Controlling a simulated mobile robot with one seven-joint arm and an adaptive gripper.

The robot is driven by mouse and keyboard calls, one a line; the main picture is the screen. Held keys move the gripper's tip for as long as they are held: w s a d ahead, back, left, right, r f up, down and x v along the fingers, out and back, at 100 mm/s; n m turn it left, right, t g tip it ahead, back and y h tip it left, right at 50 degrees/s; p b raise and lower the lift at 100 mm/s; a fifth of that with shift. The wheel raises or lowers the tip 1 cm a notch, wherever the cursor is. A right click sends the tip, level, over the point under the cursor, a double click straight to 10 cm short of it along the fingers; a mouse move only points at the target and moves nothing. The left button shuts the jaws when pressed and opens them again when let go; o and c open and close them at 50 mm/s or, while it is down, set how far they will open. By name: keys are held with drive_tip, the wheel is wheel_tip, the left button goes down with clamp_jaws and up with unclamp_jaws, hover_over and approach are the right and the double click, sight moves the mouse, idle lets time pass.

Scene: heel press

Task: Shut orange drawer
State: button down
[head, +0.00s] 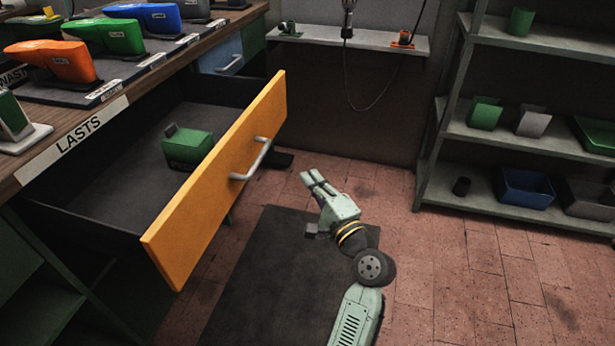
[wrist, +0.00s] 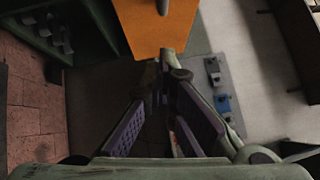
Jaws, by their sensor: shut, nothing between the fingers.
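The orange drawer (head: 213,186) stands pulled out from the workbench at the left, with a grey bar handle (head: 250,160) on its front. A green block-like object (head: 188,146) lies inside it. My gripper (head: 314,180) is in front of the drawer, to the right of the handle and apart from it in the head view. Its fingers are together and hold nothing. In the wrist view, the orange drawer front (wrist: 155,25) shows just beyond my fingertips (wrist: 165,60); the handle cannot be made out there.
The workbench (head: 62,142) carries orange, green and blue lasts on its top. A blue drawer (head: 222,58) sits farther back. Metal shelves (head: 530,140) with bins stand at the right. A dark mat (head: 262,285) lies on the tiled floor, which is clear around my arm.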

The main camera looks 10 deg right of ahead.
drive_tip(key=w+a+r+p, duration=0.1)
drive_tip(key=w+a+p, duration=0.1)
drive_tip(key=w+a, duration=0.3)
drive_tip(key=w, duration=0.3)
drive_tip(key=shift+w+r+p, duration=0.15)
drive_tip(key=shift+r+p, duration=0.15)
drive_tip(key=shift+p, duration=0.05)
drive_tip(key=shift+a, duration=0.1)
